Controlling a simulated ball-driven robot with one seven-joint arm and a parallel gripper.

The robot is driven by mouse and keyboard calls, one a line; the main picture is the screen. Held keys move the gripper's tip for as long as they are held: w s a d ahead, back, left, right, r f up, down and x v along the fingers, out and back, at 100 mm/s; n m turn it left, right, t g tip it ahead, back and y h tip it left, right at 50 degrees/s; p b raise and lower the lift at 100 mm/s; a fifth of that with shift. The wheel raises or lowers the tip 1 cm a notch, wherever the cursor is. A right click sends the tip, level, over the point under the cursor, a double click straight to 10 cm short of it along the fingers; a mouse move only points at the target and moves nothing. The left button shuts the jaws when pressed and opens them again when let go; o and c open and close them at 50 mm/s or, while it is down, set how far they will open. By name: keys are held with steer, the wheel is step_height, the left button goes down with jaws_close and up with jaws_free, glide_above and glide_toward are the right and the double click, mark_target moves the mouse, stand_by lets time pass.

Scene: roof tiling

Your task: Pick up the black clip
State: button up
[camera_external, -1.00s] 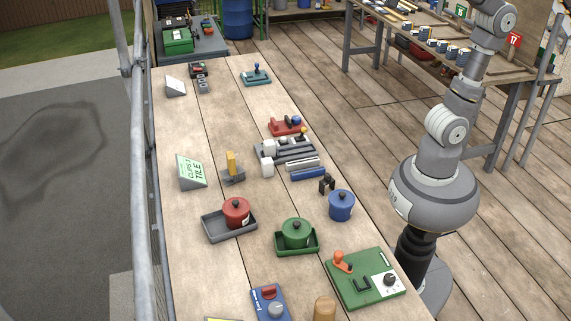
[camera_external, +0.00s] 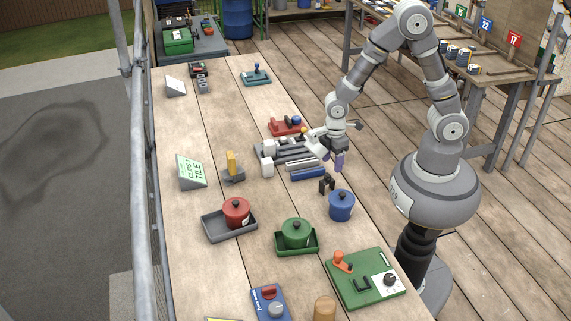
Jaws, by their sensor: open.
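A small black clip-like piece (camera_external: 327,185) stands on the wooden bench, between the blue lidded pot (camera_external: 341,207) and a blue bar (camera_external: 308,174). My gripper (camera_external: 333,163) is above and slightly to the right of the black piece, pointing down, apart from it in the picture. It is open, and I see nothing held in it. Its purple finger part shows clearly; the other finger is hard to make out at this size.
A grey rack with bars (camera_external: 270,156) and a red holder (camera_external: 287,126) stand beyond the clip. A green pot (camera_external: 296,232), a red pot (camera_external: 236,211) and a green board (camera_external: 366,279) are nearer. A sign reading "CLIPS 2 TILE" (camera_external: 190,170) stands left.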

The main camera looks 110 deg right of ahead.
mark_target(328, 174)
steer(key=f+b, duration=0.1)
steer(key=f, duration=0.2)
steer(key=w+f+b, duration=0.1)
steer(key=f+b, duration=0.1)
steer(key=f, duration=0.1)
steer(key=shift+w+f, duration=0.15)
steer(key=shift+f, duration=0.25)
steer(key=shift+r, duration=0.15)
jaws_close()
